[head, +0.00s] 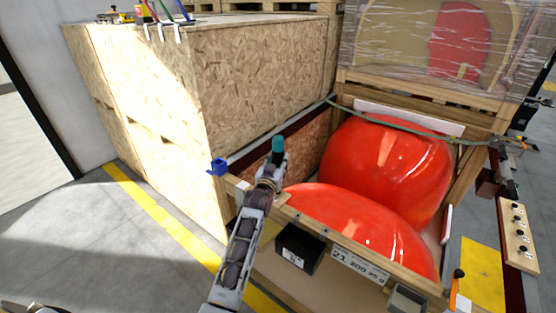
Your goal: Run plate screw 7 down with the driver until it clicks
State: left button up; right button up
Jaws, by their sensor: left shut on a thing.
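My left gripper (271,178) is shut on the driver, whose teal cap (278,145) points up above the fingers. The driver is roughly upright over the left end of the crate's front rail (310,222). Its tip is hidden behind the gripper, so I cannot tell whether it touches a screw. A pale plate with black numbers (359,265) is on the crate's front, to the right of the gripper. Plate screw 7 cannot be made out.
Two glossy red nosecones (388,165) lie in the open crate beyond the rail. A black box (298,248) and a grey box (405,300) hang on its front. A tall chipboard crate (262,80) stands behind left. A wooden strip with dark knobs (517,237) is at right.

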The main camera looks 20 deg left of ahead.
pick_arm(q)
jog(key=shift+f+b, duration=0.45)
jog(key=shift+f, duration=0.65)
dwell(0.4)
jog(key=shift+f, duration=0.35)
dwell(0.6)
jog(key=shift+f, duration=0.2)
dwell(0.3)
jog(key=shift+b, duration=0.3)
jog(key=shift+f, duration=0.3)
dwell(1.0)
jog(key=shift+f+b, duration=0.3)
dwell(0.7)
jog(key=shift+r, duration=0.1)
